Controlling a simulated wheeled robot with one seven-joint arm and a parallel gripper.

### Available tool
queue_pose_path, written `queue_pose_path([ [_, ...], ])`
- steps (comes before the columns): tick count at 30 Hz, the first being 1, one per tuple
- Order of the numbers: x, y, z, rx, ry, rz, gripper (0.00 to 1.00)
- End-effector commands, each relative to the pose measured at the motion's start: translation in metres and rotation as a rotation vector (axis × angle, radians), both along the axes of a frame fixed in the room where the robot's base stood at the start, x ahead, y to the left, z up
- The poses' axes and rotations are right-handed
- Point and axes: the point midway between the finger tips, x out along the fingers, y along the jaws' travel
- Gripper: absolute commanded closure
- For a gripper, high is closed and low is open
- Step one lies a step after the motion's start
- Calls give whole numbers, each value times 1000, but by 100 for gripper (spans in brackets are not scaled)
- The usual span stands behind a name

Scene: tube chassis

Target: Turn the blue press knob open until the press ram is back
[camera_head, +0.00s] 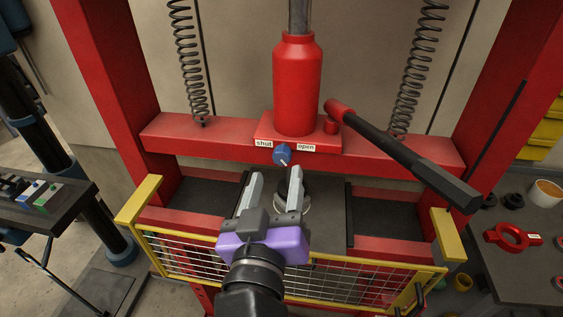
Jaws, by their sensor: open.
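The blue press knob (282,154) sits on the front of the red crossbeam, below the red jack. A "shut" label (264,143) is at its left and an "open" label (306,148) at its right. A pale mark on the knob slants between upper left and lower right. The red jack body (298,85) stands upright, with a grey ram (300,15) rising from its top. My gripper (273,180) is open and empty, its two grey fingers pointing up toward the knob from below, apart from it in the picture.
A black pump handle (410,163) slants down right from the jack. A yellow-framed mesh guard (190,266) crosses the press front. Coil springs (190,75) flank the jack. A right-hand bench (520,270) holds a red ring part (512,237) and a cup (545,192).

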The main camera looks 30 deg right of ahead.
Motion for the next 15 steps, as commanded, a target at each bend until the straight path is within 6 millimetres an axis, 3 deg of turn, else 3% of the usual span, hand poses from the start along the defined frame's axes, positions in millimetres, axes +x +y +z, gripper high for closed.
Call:
queue_pose_path([
  [15, 56, -39, 1, -3, 2, -2, 48],
])
